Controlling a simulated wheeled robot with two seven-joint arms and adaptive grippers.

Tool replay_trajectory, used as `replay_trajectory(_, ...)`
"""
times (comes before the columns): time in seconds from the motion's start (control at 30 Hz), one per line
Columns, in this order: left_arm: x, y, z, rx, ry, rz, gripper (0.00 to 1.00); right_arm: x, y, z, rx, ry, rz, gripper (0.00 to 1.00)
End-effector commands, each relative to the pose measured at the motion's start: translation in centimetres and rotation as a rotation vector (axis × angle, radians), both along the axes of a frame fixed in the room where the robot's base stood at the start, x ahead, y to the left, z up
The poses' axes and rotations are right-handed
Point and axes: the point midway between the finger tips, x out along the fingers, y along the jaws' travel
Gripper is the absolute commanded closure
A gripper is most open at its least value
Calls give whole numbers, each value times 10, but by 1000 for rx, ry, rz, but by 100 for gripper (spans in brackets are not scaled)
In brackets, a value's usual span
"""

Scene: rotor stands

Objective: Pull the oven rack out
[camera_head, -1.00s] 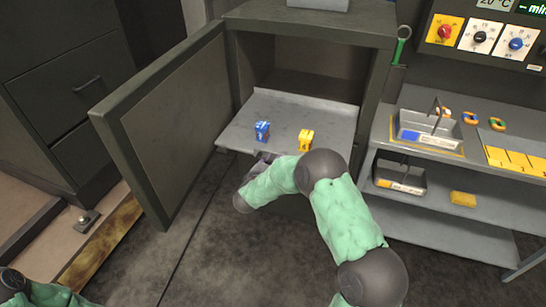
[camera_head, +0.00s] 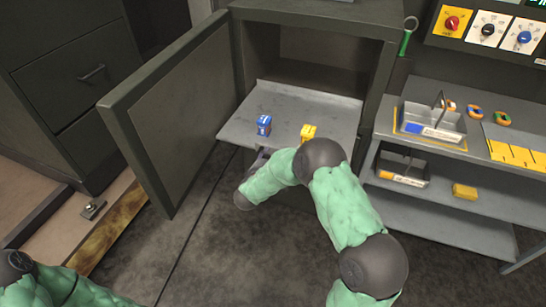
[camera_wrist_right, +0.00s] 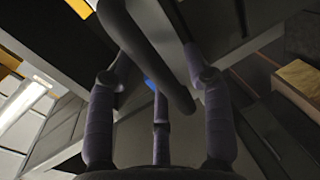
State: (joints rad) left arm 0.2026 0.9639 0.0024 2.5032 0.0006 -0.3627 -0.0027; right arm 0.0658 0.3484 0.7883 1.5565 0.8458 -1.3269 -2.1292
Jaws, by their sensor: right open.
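The oven (camera_head: 313,20) stands with its door (camera_head: 172,110) swung open to the left. The grey oven rack (camera_head: 295,103) sticks partly out of the opening. My right gripper (camera_head: 261,156) is at the rack's front edge, mostly hidden by my forearm. In the right wrist view its fingers (camera_wrist_right: 158,88) are spread open, with a dark bar (camera_wrist_right: 150,50) running between or just beyond them; contact cannot be told. My left gripper is out of view; only part of that arm shows at the lower left.
A shelf unit (camera_head: 470,205) on the right holds trays, coloured rings and yellow pieces. A drawer cabinet (camera_head: 70,85) stands on the left. A green tool (camera_head: 407,38) hangs beside the oven. The floor (camera_head: 215,255) in front is clear.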

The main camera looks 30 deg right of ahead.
Motion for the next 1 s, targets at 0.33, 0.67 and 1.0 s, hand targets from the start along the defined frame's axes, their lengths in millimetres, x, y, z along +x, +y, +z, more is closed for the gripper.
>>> replay_trajectory(0.33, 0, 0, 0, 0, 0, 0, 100, -35, 43, 12, 1, 1, 5, 49)
replay_trajectory(0.67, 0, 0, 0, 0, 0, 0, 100, -68, 81, 22, 1, 1, 4, 49)
replay_trajectory(1.0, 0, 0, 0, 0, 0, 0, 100, -75, 88, 24, 0, 1, 0, 49)
